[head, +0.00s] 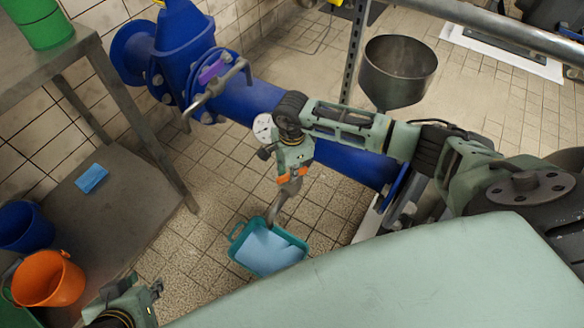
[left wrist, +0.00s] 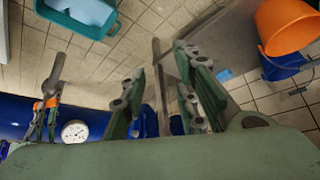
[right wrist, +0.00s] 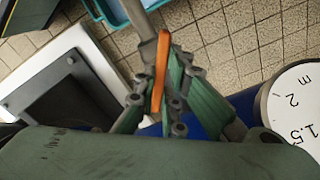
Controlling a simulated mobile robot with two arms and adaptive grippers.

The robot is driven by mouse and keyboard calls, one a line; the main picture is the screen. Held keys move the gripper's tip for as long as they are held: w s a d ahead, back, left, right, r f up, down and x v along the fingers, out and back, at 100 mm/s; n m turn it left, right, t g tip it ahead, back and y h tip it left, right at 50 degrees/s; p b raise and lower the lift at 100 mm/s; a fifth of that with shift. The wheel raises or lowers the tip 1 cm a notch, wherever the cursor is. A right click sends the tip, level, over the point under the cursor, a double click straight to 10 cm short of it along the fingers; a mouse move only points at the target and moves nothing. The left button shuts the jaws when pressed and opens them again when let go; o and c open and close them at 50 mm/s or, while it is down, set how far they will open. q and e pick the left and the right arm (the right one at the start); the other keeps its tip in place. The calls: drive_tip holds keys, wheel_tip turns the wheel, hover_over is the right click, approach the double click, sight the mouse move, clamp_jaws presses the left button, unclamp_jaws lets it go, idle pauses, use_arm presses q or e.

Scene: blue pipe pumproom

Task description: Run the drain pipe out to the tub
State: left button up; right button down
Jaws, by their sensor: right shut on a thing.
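The drain pipe (head: 281,203) is a short grey metal tube. My right gripper (head: 291,172) is shut on it near an orange lever, which the right wrist view (right wrist: 161,70) shows between the fingers. The pipe's lower end reaches over the far rim of the teal tub (head: 236,257); whether it touches the tub I cannot tell. The tub stands on the tiled floor, and its inside looks light blue. It also shows in the left wrist view (left wrist: 105,31). My left gripper (head: 146,283) is open and empty, low at the left; its spread fingers show in its wrist view (left wrist: 162,92).
A large blue pipe with a valve (head: 185,55) runs behind my right arm, with a gauge (head: 263,127) beside the gripper. A grey funnel (head: 398,72) stands behind. A metal table (head: 130,215) at left has orange (head: 48,280) and blue (head: 25,226) buckets near it.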

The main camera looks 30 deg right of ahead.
drive_tip(key=m+p, duration=0.1)
drive_tip(key=m, duration=0.2)
drive_tip(key=shift+r+m, duration=0.1)
drive_tip(key=shift+m, duration=0.3)
use_arm(q)
drive_tip(key=s+a+g+p, duration=0.2)
drive_tip(key=s+g, duration=0.1)
drive_tip(key=s, duration=0.3)
use_arm(e)
drive_tip(key=m, duration=0.5)
use_arm(q)
drive_tip(key=shift+y, duration=0.3)
drive_tip(key=shift+d+p+x, duration=0.2)
drive_tip(key=shift+p+x, duration=0.35)
drive_tip(key=shift+x, duration=1.6)
use_arm(e)
drive_tip(key=shift+m, duration=1.5)
use_arm(q)
drive_tip(key=shift+w, duration=0.1)
use_arm(e)
drive_tip(key=c, duration=1.8)
unclamp_jaws()
drive_tip(key=shift+c, duration=0.2)
wheel_tip(320, 180, up, 12)
